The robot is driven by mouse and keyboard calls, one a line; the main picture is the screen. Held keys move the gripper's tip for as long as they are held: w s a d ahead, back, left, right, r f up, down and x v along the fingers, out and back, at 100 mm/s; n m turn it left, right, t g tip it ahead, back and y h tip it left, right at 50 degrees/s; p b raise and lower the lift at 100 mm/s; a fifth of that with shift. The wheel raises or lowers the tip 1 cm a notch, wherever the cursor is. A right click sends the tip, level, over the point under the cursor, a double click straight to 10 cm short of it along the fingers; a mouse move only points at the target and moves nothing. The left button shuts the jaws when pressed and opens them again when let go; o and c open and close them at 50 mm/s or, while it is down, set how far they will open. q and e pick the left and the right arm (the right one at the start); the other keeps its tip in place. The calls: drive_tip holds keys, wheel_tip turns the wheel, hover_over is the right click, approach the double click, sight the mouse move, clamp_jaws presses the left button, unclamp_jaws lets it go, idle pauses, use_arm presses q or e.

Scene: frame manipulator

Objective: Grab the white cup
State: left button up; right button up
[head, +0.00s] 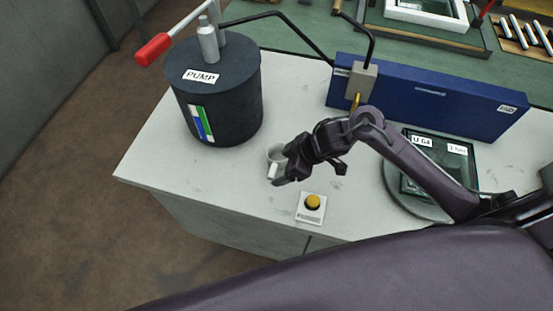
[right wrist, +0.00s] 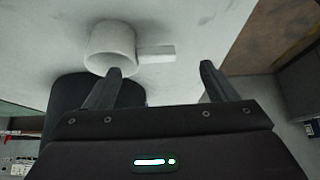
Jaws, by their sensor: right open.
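The white cup (head: 274,154) stands on the pale worktop, left of centre in the head view, partly hidden by my right gripper (head: 284,172). In the right wrist view the cup (right wrist: 108,45) is at the upper left, with its blocky handle (right wrist: 157,52) pointing right. My right gripper (right wrist: 161,70) is open and empty. In that view, the handle shows just past the fingertips, between the two fingers, and the cup's body is past the left finger. Contact cannot be told. My left gripper is not in view.
A dark pump (head: 216,95) with a red-handled lever (head: 153,49) stands behind and left of the cup. A yellow button on a white plate (head: 312,205) is in front. A long blue box (head: 430,98) and a dark-green glassy panel (head: 423,180) are to the right.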

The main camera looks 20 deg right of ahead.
sight(273, 168)
drive_tip(key=shift+w+a+f+p, duration=0.15)
drive_tip(key=shift+w+a+f, duration=0.15)
drive_tip(key=shift+w+f, duration=0.25)
drive_tip(key=shift+w+a+f+p, duration=0.15)
drive_tip(key=shift+w+a+f, duration=0.15)
drive_tip(key=shift+f, duration=0.3)
drive_tip(key=shift+x, duration=0.9)
drive_tip(key=shift+d, duration=0.15)
drive_tip(key=c, duration=0.8)
drive_tip(key=shift+c, duration=1.4)
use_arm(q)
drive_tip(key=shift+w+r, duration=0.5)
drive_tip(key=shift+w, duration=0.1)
use_arm(e)
drive_tip(key=shift+r, duration=0.15)
